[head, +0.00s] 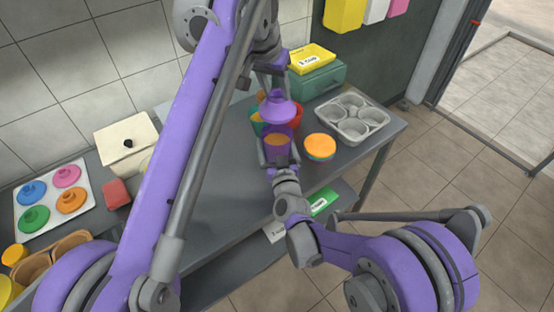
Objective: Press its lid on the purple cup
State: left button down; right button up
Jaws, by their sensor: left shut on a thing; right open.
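The purple cup (278,146) stands near the right part of the grey counter, with something orange showing in it. The purple lid (278,109) is just above the cup, knob up; I cannot tell whether it touches the rim. My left gripper (276,90) comes from above and is shut on the lid's knob. My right gripper (278,164) is open at the near side of the cup, with its fingers about the cup's lower part. The fingers partly hide the cup's base.
A green cup (257,123) and a red cup (297,117) stand close behind. An orange-lidded cup (320,145) and a metal cup tray (380,129) are to the right. A white tray (50,199) holds several coloured lids at left. The counter's middle is clear.

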aim_at(274, 101)
jog(key=shift+w, duration=0.2)
grip_shut()
pick_arm(q)
jog(key=shift+s+f, duration=0.1)
jog(key=shift+f, duration=2.4)
